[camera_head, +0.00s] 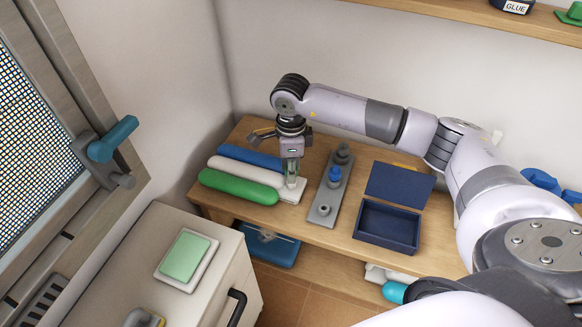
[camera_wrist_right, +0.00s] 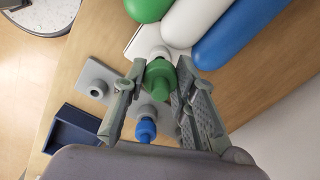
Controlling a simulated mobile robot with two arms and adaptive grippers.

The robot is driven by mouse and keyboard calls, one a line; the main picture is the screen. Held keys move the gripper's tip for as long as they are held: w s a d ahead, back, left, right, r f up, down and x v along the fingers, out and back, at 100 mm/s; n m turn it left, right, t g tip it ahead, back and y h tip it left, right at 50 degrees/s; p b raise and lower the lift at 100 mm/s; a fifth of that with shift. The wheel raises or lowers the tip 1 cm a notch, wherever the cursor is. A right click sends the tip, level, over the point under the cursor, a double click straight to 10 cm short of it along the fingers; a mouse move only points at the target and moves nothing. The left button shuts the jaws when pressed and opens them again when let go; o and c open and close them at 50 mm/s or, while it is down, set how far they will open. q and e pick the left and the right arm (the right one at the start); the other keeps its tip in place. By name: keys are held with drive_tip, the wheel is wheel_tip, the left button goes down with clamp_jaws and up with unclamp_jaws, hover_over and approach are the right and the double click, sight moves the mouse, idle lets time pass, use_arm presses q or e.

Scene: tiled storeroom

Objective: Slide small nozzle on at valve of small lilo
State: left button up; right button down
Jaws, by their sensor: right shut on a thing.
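The lilo lies on the wooden bench as blue (camera_head: 250,157), white (camera_head: 232,168) and green (camera_head: 238,187) tubes side by side; the tubes also show at the top of the right wrist view (camera_wrist_right: 202,22). A white plate (camera_head: 297,192) with a round pale valve (camera_wrist_right: 157,52) sits at their end. My right gripper (camera_head: 291,178) points down over the plate, shut on a green nozzle (camera_wrist_right: 160,80). In the right wrist view the nozzle lines up with the valve and covers part of it; I cannot tell whether they touch. My left gripper is out of view.
A grey rack (camera_head: 316,213) beside the plate bears a blue nozzle (camera_head: 334,175) and grey pieces. A dark blue open box (camera_head: 387,237) stands to its right. A cabinet with a green pad (camera_head: 185,255) is at front left. A shelf (camera_head: 480,12) runs above.

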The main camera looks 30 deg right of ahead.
drive_tip(key=shift+f+b, duration=0.65)
drive_tip(key=shift+f, duration=0.15)
drive_tip(key=c, duration=1.2)
unclamp_jaws()
drive_tip(key=shift+r, duration=0.1)
wheel_tip(320, 180, up, 12)
